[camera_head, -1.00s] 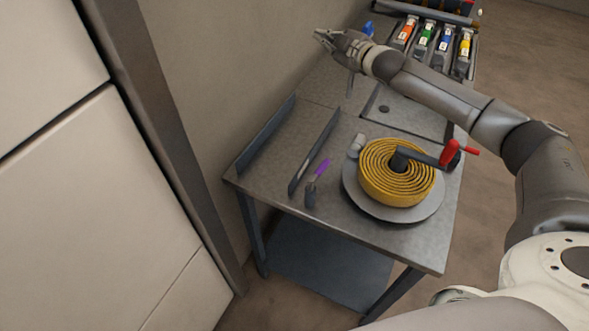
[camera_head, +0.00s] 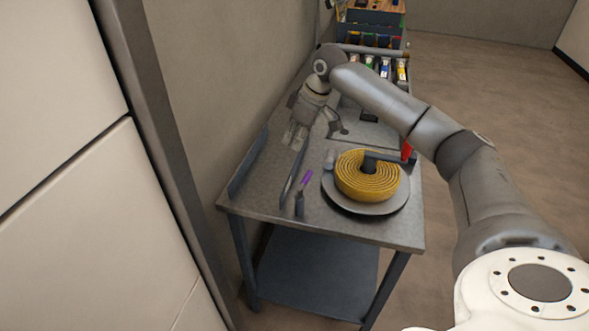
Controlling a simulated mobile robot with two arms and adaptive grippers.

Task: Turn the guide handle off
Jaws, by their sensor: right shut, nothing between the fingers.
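My right gripper (camera_head: 294,138) is shut and empty. It points down over the table, beyond the purple grip and apart from it in the picture. Its height above the table is hard to judge. My left gripper is out of view.
A yellow coiled hose (camera_head: 366,177) sits on a round grey plate (camera_head: 334,196), with a red crank handle (camera_head: 407,151) partly behind my arm. A raised side rail (camera_head: 248,168) runs along the wall. Colored bins (camera_head: 384,68) stand at the far end.

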